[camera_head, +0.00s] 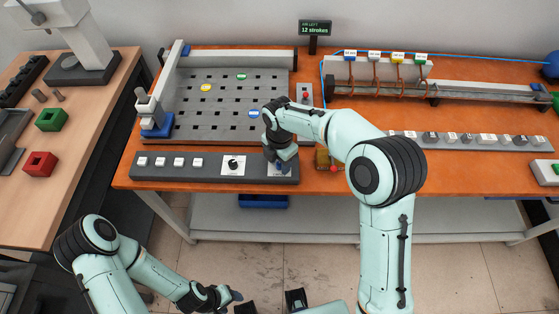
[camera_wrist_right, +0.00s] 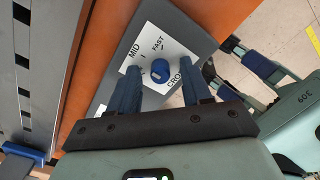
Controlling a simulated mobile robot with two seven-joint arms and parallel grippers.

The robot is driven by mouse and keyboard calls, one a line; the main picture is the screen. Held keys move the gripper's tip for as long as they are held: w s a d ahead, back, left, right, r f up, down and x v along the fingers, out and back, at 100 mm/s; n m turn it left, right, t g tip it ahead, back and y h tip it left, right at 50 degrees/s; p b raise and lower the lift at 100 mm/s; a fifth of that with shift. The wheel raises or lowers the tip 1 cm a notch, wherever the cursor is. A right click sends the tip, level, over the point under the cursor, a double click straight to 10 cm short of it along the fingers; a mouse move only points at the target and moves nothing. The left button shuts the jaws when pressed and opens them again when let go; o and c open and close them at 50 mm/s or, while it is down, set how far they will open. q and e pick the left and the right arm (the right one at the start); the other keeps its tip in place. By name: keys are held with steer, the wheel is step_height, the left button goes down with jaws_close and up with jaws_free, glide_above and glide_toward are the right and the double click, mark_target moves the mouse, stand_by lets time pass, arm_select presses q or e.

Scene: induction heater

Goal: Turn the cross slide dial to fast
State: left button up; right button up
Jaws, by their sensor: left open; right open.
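The cross slide dial is a small blue knob (camera_wrist_right: 160,68) on a white label plate (camera_wrist_right: 178,50) with MID, FAST and a partly covered word starting CRO. Which mark the knob points to is too small to tell. My right gripper (camera_wrist_right: 161,90) is open, with one blue finger on each side of the knob; I cannot tell whether they touch it. In the head view my right gripper (camera_head: 282,165) is over the right end of the grey control panel (camera_head: 213,178) and mostly hides the dial.
A black dial (camera_head: 233,163) and several white buttons sit left on the same panel. Behind is a slotted plate (camera_head: 215,128) with coloured discs. A small brassy block (camera_head: 323,160) with a red knob stands close right of the gripper. A display (camera_head: 314,28) reads 12 strokes.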

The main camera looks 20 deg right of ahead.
jaws_close()
arm_select(q)
steer(key=shift+r, duration=0.1)
arm_select(e)
steer(key=shift+m, duration=0.3)
steer(key=m, duration=0.2)
steer(key=shift+m+p, duration=0.3)
steer(key=shift+p, duration=0.05)
steer(key=m, duration=0.2)
steer(key=shift+m, duration=0.4)
arm_select(q)
steer(key=shift+w+r, duration=0.45)
steer(key=shift+r, duration=0.2)
arm_select(e)
steer(key=m, duration=0.6)
